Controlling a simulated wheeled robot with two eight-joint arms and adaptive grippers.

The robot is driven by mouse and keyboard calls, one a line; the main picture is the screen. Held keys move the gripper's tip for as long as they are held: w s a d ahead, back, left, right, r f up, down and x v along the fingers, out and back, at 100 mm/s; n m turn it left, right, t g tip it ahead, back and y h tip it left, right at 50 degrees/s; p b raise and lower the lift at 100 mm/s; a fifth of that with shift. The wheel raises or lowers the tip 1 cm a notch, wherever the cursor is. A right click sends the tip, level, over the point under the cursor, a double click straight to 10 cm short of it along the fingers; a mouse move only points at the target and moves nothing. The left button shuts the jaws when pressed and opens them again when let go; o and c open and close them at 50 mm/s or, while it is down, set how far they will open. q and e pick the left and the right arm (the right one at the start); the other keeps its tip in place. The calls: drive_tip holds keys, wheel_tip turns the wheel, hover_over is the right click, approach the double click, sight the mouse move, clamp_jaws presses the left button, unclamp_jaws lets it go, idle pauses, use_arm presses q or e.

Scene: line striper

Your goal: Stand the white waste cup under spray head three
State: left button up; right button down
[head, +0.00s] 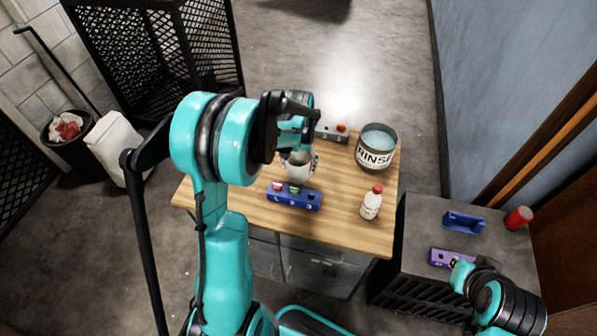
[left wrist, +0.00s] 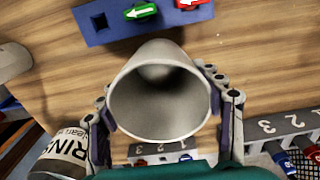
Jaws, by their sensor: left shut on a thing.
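The white waste cup (head: 298,166) is between the fingers of my left gripper (head: 300,152), which is shut on it over the wooden table. In the left wrist view the cup (left wrist: 158,95) shows its wide open mouth, with a finger on each side. I cannot tell whether its base touches the table. A grey numbered bar (left wrist: 275,125), with 2 and 3 readable, lies right of the cup in the left wrist view. I cannot make out spray head three. My right gripper (head: 461,272) is by a purple block (head: 450,258); its opening is unclear.
A blue block (head: 294,197) with red and green pieces stands in front of the cup. A RINSE bucket (head: 376,148) and a red-capped bottle (head: 371,203) stand to the right. A grey box with a red knob (head: 331,132) is behind.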

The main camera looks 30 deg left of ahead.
use_arm(q)
drive_tip(key=shift+f+b, duration=0.4)
drive_tip(key=shift+f, duration=1.25)
drive_tip(key=shift+f, duration=0.2)
drive_tip(key=o, duration=1.1)
drive_tip(key=shift+o, duration=0.2)
